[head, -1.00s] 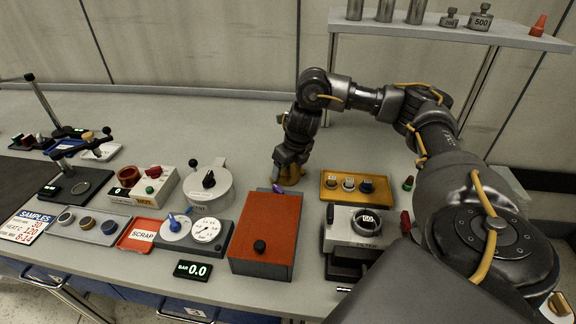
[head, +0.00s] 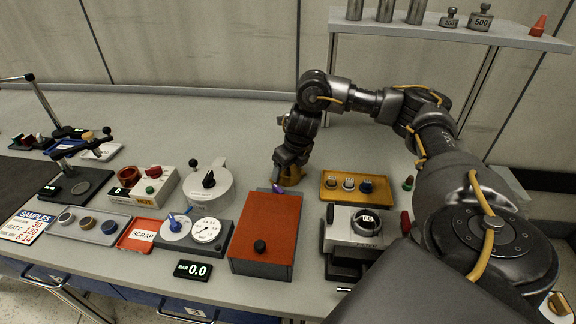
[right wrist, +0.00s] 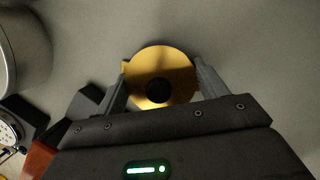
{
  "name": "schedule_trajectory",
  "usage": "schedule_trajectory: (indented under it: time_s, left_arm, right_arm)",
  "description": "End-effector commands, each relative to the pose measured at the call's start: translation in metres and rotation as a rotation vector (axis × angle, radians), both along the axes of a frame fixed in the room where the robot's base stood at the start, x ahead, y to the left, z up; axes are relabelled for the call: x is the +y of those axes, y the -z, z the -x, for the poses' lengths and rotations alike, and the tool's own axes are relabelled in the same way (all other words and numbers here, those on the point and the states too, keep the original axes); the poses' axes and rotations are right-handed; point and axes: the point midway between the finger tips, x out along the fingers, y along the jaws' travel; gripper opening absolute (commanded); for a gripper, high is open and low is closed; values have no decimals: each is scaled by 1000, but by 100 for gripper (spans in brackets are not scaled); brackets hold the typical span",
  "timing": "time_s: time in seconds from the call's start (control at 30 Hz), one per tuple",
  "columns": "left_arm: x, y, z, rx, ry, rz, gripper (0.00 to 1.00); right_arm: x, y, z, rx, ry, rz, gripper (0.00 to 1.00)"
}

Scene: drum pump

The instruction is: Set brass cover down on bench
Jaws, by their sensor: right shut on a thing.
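The brass cover (right wrist: 165,70) is a round yellow disc with a dark knob in its middle in the right wrist view. My right gripper (right wrist: 158,88) is shut on it, one finger at each side. In the head view the brass cover (head: 289,177) shows partly below my right gripper (head: 287,163), low over the grey bench (head: 250,130) behind the red-orange box. I cannot tell whether it touches the bench surface. My left gripper is not in view.
The red-orange box (head: 266,232) stands in front of the cover, with a white round pot (head: 208,188) to the left. A yellow tray (head: 347,195) with several small rings lies to the right. The bench behind is bare. A shelf (head: 450,32) holds metal weights.

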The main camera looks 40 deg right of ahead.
Motion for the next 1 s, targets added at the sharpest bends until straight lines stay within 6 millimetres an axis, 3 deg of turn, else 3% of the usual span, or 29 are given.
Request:
schedule_trajectory:
  time_s: [0.2, 0.23, 0.43, 1.0]
  left_arm:
    - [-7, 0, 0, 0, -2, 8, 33]
    - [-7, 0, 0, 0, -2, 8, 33]
    - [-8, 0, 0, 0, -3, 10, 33]
    - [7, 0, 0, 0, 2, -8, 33]
  right_arm:
    - [0, 0, 0, -1, 0, 0, 43]
    - [0, 0, 0, -1, 0, 0, 73]
    - [0, 0, 0, -1, 0, 0, 97]
    - [0, 0, 0, 0, 0, 0, 100]
